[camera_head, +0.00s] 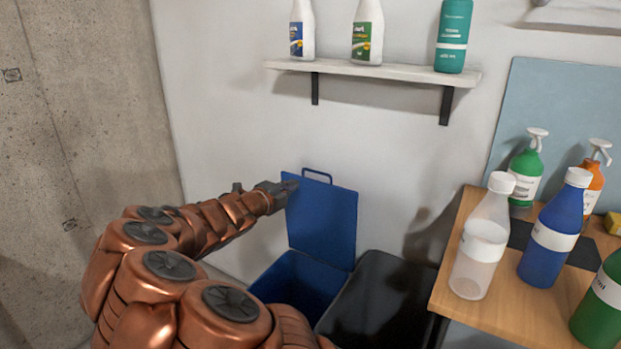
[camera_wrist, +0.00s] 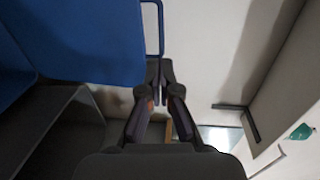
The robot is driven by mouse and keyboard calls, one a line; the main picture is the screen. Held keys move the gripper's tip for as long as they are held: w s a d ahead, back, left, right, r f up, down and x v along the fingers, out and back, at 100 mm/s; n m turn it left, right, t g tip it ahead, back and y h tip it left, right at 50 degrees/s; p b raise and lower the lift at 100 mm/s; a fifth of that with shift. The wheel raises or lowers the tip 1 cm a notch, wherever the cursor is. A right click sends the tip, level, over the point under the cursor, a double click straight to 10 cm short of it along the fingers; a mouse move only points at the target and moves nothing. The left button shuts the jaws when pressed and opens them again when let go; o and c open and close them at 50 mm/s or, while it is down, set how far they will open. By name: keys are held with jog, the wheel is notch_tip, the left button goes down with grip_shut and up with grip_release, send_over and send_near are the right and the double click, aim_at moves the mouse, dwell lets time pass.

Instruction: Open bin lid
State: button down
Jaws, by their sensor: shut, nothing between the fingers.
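The blue bin (camera_head: 298,282) stands on the floor by the wall, and its inside shows from above. Its blue lid (camera_head: 322,225) is raised, standing nearly upright at the back of the bin. A blue loop handle (camera_head: 317,174) sits on the lid's top edge. My gripper (camera_head: 286,187) is shut and empty at the lid's upper left corner. In the wrist view, the fingertips of my gripper (camera_wrist: 157,72) are together beside the lid (camera_wrist: 90,38), close to the handle (camera_wrist: 161,28). I cannot tell whether they touch it.
A dark bin (camera_head: 375,303) with its top closed stands right of the blue bin. A wooden table (camera_head: 450,283) with several bottles is at the right. A wall shelf (camera_head: 390,75) holding three bottles is above. A concrete wall (camera_head: 90,120) is at the left.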

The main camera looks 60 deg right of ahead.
aim_at(315, 172)
jog(key=d+f+b, duration=0.1)
jog(key=d+b, duration=0.1)
jog(key=d, duration=0.8)
jog(key=shift+w+d, duration=0.2)
jog(key=shift+w, duration=0.05)
jog(key=shift+f, duration=0.1)
jog(key=shift+p, duration=0.45)
